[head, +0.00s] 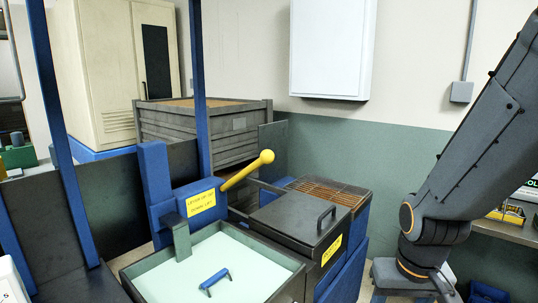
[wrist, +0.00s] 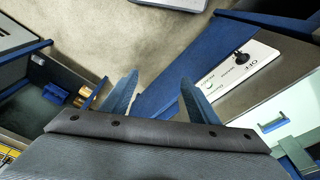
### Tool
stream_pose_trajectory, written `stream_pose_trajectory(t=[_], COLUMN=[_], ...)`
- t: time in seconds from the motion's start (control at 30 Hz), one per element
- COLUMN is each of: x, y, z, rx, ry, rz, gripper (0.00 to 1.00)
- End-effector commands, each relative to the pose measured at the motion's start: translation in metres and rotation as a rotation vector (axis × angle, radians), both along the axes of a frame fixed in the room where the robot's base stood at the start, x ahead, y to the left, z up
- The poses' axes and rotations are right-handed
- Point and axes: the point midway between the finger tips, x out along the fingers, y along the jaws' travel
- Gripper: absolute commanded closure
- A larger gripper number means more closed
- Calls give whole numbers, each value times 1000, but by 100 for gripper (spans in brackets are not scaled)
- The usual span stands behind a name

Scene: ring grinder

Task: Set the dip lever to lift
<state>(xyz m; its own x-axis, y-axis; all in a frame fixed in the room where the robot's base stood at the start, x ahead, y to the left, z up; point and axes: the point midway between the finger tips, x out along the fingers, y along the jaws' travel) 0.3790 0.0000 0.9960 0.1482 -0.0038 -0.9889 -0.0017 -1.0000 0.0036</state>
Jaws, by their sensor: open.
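The dip lever (head: 247,170) is a yellow rod with a ball knob, in the head view. It slants up to the right from a blue block (head: 155,188). A yellow label (head: 201,203) on the block seems to read lever up dip, down lift. The lever is raised, with nothing touching it. My gripper (wrist: 159,97) shows in the wrist view as two blue-grey fingers, apart and empty. The lever is not identifiable in the wrist view, and the fingers are not visible in the head view, where my arm stands at the right.
A tank of pale liquid (head: 135,274) with a blue handle (head: 215,280) lies below the lever. A dark lidded box (head: 295,222) and brown grate (head: 330,192) stand right of it. Blue posts (head: 201,90) rise nearby. A white panel with a black knob (wrist: 240,57) lies beyond the fingers.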

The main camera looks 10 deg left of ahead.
Motion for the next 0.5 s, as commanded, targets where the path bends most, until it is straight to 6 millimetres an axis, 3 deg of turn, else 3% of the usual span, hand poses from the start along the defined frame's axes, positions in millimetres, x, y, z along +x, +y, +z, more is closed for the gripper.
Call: stream_pose_trajectory(t=[0.07,0.13,0.27,0.3,0.4,0.5], x=[30,74,182,214,282,330], y=[-1,-1,16,28,66,115], z=[4,13,47,61,101,142], rx=[-13,-24,5,33,140,295], ry=[-71,-181,-468,-559,-768,-938], rz=[3,9,43,63,124,209], gripper=[45,45,45,45,45,45])
